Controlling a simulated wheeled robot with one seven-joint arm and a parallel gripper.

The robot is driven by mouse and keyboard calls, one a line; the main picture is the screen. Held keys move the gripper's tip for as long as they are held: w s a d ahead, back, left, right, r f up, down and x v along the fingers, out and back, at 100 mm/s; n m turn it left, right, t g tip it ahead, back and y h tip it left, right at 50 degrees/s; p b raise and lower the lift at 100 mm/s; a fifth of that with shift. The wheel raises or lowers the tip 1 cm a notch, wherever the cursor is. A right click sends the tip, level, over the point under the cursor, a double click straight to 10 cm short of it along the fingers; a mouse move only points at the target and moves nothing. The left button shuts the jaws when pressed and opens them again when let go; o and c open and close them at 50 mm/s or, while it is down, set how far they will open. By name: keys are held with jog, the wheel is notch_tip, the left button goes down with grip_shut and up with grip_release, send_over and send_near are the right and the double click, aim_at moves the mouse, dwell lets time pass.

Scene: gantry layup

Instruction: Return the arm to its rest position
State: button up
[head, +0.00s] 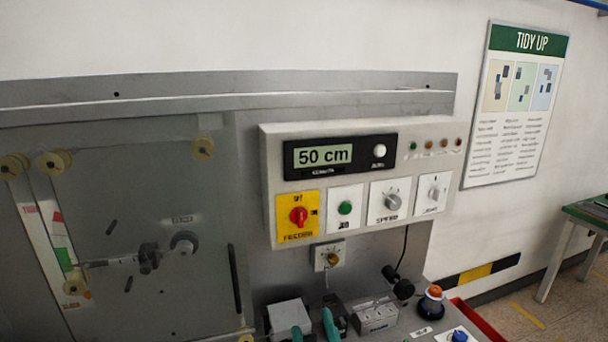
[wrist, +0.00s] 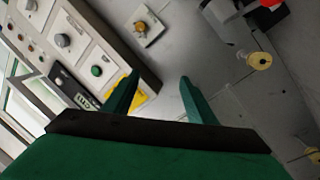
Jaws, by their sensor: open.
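My gripper (wrist: 157,95) shows in the wrist view as two green fingers spread apart, with nothing between them. In the head view its green fingertips (head: 313,328) stand at the bottom edge, below the control box; the rest of my arm is out of that picture. The grey control box (head: 362,150) has a display (head: 322,156) reading 50 cm, a red knob (head: 299,216) on a yellow plate, a green button (head: 345,208) and two grey knobs. The control box also shows tilted at the left of the wrist view (wrist: 112,50).
A small knob box (head: 328,256) hangs under the control box. A grey ledge carries a white box (head: 289,316), a grey block (head: 375,315) and an orange-topped dark item (head: 431,302). A plate with rollers (head: 203,148) stands left. Open floor and a bench (head: 580,220) lie right.

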jog(key=s+a+f+m+g+h, duration=0.25)
jog(key=s+f+m, duration=0.55)
jog(key=s+f, duration=1.25)
jog(key=s, duration=0.6)
jog(key=s+f+m, duration=0.1)
jog(key=s+f, duration=0.2)
jog(key=s, duration=0.6)
jog(key=shift+s+d+f+g, duration=0.2)
jog(key=shift+s+d+g, duration=0.1)
jog(key=shift+g, duration=0.15)
